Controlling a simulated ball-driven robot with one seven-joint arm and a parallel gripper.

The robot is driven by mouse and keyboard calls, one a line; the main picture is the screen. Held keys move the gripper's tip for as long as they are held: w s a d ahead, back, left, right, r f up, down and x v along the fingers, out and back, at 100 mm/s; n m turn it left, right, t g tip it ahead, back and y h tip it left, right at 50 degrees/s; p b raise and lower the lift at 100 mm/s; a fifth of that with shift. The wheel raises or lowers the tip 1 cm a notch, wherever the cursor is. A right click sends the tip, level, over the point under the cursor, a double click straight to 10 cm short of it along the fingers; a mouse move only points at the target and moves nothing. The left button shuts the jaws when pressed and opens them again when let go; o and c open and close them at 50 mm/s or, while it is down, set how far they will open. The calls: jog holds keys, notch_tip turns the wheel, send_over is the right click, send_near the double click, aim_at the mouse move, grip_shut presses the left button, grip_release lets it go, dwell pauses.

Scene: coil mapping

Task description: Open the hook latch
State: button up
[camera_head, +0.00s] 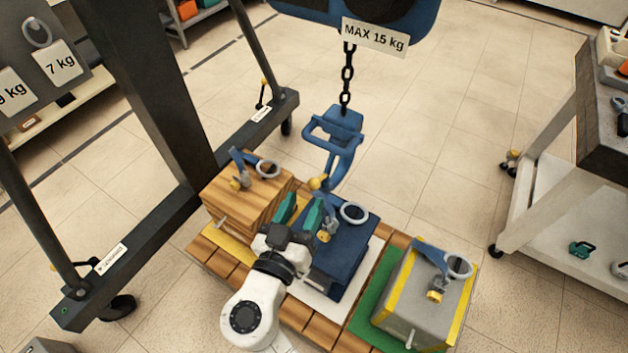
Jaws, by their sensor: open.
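A blue hoist hook (340,150) hangs on a black chain (347,75) above the pallet. A yellow knob (318,183) shows at its lower end, where the latch appears to be; whether the latch is open or shut is too small to tell. My gripper (300,208) has green fingers and is open, just below and left of the knob, pointing up toward it. I cannot tell whether a finger touches the knob. The dark blue block (345,245) under the hook carries a grey ring (354,213) on top. The gripper partly hides this block.
A wooden block (245,205) and a grey block with yellow edges (420,300) flank the blue block on the pallet (215,262). A dark crane frame (150,110) stands at left. A cart (535,190) stands at right. Open tiled floor lies behind.

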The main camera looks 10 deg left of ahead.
aim_at(314, 185)
jog(key=w, duration=0.4)
jog(key=w+d, duration=0.1)
jog(key=w, duration=0.1)
jog(key=shift+p, duration=0.35)
grip_shut()
